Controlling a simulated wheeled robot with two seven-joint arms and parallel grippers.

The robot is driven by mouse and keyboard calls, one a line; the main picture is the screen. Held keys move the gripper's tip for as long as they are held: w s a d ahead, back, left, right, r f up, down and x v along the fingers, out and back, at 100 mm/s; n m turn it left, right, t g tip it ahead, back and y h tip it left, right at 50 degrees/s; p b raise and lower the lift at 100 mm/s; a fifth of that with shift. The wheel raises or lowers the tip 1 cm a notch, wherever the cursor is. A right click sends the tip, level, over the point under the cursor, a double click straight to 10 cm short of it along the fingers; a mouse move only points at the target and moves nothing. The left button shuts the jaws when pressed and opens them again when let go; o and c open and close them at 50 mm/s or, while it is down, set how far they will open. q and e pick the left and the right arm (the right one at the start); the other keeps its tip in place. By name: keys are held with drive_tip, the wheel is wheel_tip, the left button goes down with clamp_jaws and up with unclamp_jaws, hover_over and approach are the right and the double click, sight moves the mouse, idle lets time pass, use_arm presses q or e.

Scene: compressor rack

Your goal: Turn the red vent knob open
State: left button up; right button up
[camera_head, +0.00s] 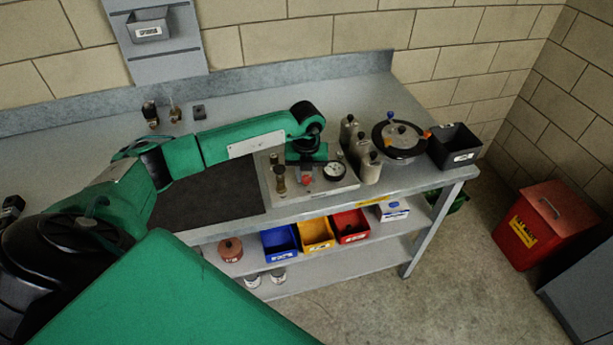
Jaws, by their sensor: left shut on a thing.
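The red vent knob (306,180) sits on a light metal panel (341,184) at the front of the bench, beside a round white gauge (334,170). My left gripper (307,174) points down at the panel from above and is shut on the red knob. The fingers are small and partly hidden by the wrist, and the knob's turned angle is too small to read. My right gripper is not in view.
Brass fittings (279,178) stand left of the knob. Several grey cylinders (369,167) and a round pot with coloured clamps (402,139) stand to the right, then a black bin (455,145). A dark mat (215,192) lies left of the panel.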

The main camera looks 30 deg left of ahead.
use_arm(q)
drive_tip(key=n, duration=0.3)
drive_tip(key=shift+n+b, duration=0.3)
drive_tip(key=shift+n, duration=0.1)
drive_tip(key=n, duration=0.3)
drive_tip(key=shift+r+n, duration=0.1)
drive_tip(key=shift+n, duration=0.2)
drive_tip(key=n, duration=0.3)
drive_tip(key=shift+n, duration=2.2)
drive_tip(key=o, duration=1)
